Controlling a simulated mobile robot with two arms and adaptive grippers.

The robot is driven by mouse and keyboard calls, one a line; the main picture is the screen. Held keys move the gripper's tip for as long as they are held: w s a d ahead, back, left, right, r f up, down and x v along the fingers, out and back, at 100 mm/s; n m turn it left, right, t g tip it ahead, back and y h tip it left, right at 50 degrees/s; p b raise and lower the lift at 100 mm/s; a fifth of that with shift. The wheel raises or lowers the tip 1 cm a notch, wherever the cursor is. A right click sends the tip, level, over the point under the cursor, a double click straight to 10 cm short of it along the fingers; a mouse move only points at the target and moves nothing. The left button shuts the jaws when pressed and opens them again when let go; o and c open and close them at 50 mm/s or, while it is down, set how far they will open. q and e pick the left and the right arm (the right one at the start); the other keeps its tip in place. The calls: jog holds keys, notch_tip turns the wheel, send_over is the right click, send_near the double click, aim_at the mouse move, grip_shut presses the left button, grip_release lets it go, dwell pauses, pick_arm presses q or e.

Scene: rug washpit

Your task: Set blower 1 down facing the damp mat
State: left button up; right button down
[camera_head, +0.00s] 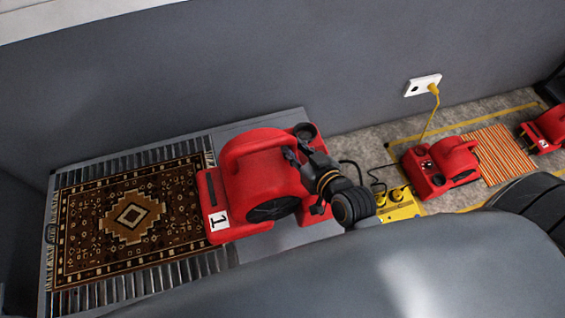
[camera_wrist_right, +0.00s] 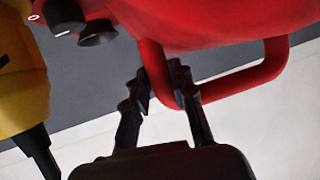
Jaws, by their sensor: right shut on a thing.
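Blower 1 (camera_head: 262,165) is a red blower with a white "1" label, in the middle of the head view. Its labelled end points left, at the brown patterned mat (camera_head: 130,215), and overlaps the mat's right edge in the picture. I cannot tell whether its base touches the grey surface below. My right gripper (camera_head: 304,160) is shut on the right side of blower 1. In the right wrist view the fingers (camera_wrist_right: 166,88) close around a red handle bar (camera_wrist_right: 240,82). My left gripper is not in view.
The patterned mat lies on a slatted rack (camera_head: 226,255) by the grey wall. To the right, an orange striped mat (camera_head: 497,152) lies between two other red blowers (camera_head: 447,165) (camera_head: 546,130). A yellow power box (camera_head: 400,208) with cables stands near blower 1. A wall socket (camera_head: 422,85) holds a yellow plug.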

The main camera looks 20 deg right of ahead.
send_over(308, 136)
jog(key=s+a, duration=0.3)
jog(key=shift+w+f, duration=0.2)
jog(key=shift+f, duration=0.95)
jog(key=w+d+f, duration=0.1)
jog(key=w+d+f+b, duration=0.1)
jog(key=f, duration=0.1)
jog(key=w+d+f+b, duration=0.1)
jog(key=w+f, duration=0.1)
jog(key=shift+d+f, duration=0.15)
jog(key=shift+f, duration=0.1)
jog(key=shift+w+d+f, duration=0.2)
jog(key=shift+f, duration=0.2)
jog(key=shift+f+b, duration=0.45)
jog(key=shift+f, duration=1)
jog(key=shift+s, duration=0.1)
jog(key=c, duration=1.5)
grip_release()
jog(key=shift+s+f, duration=0.35)
jog(key=shift+f, duration=0.4)
jog(key=o, duration=0.4)
jog(key=shift+a+r, duration=0.1)
jog(key=shift+r, duration=0.05)
